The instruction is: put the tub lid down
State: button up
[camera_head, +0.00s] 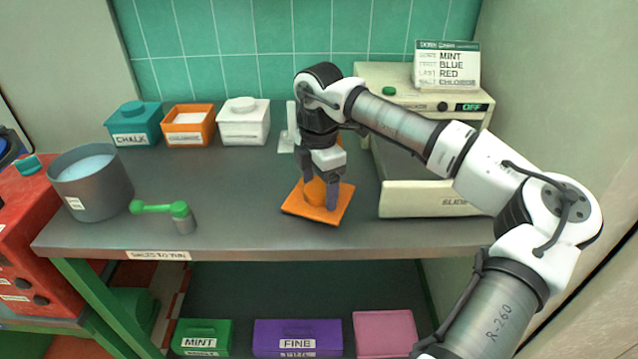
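The tub lid (300,210) is a flat orange square with a round orange knob on top. It lies flat and turned at an angle, over the front middle of the grey table. My gripper (319,197) points down from above, with its two dark fingers on either side of the knob, shut on it. I cannot tell whether the lid touches the table or is just above it. The orange tub (188,139) stands at the back left, without a lid, with pale contents showing.
A teal tub (134,140) and a white tub (243,141) with lids flank the orange tub. A grey pot (100,200) and a green-handled scoop (184,225) are at left. A cream machine (430,199) stands at right. The table (235,205) is clear left of the lid.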

aim_at(319, 189)
jog(key=shift+r, duration=0.15)
notch_tip(319, 189, up, 12)
jog(key=shift+r, duration=0.1)
dwell(0.6)
